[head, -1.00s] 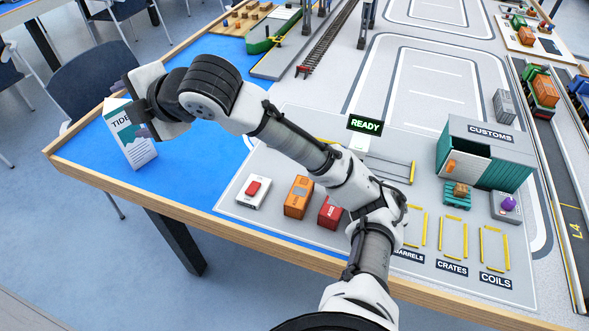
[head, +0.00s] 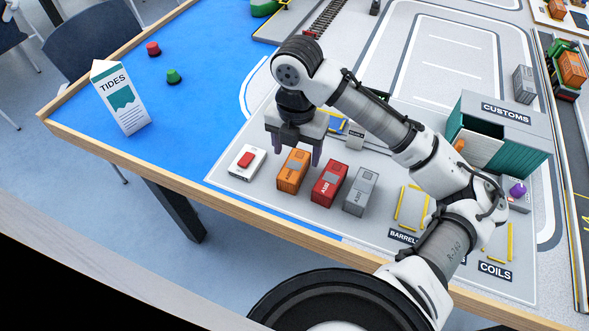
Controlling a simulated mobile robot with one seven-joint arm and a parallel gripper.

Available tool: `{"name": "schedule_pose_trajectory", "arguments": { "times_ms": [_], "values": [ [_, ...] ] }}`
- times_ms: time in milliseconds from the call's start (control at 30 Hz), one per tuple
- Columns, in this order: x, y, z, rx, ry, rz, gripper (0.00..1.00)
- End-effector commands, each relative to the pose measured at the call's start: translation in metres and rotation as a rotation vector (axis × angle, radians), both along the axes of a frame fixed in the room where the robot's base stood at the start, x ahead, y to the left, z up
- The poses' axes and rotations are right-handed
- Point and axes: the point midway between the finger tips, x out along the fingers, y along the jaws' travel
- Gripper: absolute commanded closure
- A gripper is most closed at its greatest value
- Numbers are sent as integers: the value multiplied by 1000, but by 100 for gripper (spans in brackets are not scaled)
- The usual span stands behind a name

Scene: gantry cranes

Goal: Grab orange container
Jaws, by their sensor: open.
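The orange container (head: 292,171) stands on the grey mat near the front edge of the table, between a white block with a red button and a red container. My gripper (head: 295,156) points down over the orange container, its dark purple fingers apart. One finger shows to the left of the container and one to the right, near its top. I cannot tell how far down the fingers reach beside it.
The white block with red button (head: 247,162) is close on the left. The red container (head: 329,184) and grey container (head: 360,191) stand to the right. A TIDES carton (head: 120,97) stands on the blue area. The customs building (head: 500,133) is at right.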

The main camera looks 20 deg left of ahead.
Motion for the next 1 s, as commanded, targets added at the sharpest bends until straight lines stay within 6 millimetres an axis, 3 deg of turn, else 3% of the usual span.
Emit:
{"name": "schedule_pose_trajectory", "arguments": {
  "times_ms": [167, 500, 800, 1000],
  "values": [
    [-1, 1, -11, 1, 0, -1, 34],
    [-3, 4, -54, 3, 2, -2, 34],
    [-2, 4, -59, 2, -2, -1, 34],
    [-2, 4, -59, 2, -2, -1, 58]
  ]
}}
